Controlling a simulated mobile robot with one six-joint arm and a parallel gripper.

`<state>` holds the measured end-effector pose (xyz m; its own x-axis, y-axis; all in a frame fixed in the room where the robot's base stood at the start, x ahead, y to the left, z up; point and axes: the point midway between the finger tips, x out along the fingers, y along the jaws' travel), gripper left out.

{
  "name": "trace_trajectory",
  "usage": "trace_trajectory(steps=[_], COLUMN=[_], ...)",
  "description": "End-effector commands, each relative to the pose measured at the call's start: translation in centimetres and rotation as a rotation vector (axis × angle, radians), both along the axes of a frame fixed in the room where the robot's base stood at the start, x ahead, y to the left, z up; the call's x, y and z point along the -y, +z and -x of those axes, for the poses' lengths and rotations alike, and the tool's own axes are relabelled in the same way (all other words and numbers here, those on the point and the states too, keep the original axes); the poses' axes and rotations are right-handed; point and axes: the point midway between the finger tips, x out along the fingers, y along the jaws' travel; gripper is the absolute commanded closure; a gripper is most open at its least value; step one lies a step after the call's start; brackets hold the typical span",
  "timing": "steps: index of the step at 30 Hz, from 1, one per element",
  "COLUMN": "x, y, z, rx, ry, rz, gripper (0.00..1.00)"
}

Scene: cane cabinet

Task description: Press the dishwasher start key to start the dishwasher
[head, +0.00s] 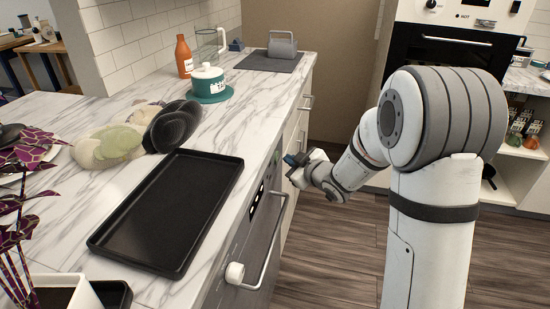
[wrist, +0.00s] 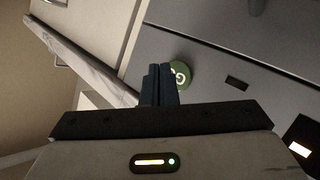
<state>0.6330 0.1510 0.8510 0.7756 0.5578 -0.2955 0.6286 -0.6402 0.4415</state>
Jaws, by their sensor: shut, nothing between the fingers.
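The dishwasher (head: 255,245) is the grey-fronted appliance under the counter, with a long bar handle and a white knob. In the wrist view its grey panel (wrist: 215,65) fills the right side. A round green key (wrist: 181,74) with a pale symbol, which looks like the start key, sits on that panel. My gripper (head: 292,160) is at the counter's edge, near the far upper end of the dishwasher front. In the wrist view my gripper's blue fingertips (wrist: 159,72) are shut and empty. They overlap the key's left part; I cannot tell whether they touch it.
A black tray (head: 170,212) lies on the marble counter (head: 130,165) near its front edge. The wooden floor (head: 335,250) beside the dishwasher is clear.

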Motion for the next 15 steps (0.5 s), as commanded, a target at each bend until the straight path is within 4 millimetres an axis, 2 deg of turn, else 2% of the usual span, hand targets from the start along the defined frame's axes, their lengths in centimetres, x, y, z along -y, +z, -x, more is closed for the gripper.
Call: trace_trajectory(steps=[15], x=[-0.86], y=[0.04], z=[-0.02], rx=[0.001], ry=[0.0], rz=[-0.001], gripper=[1.0])
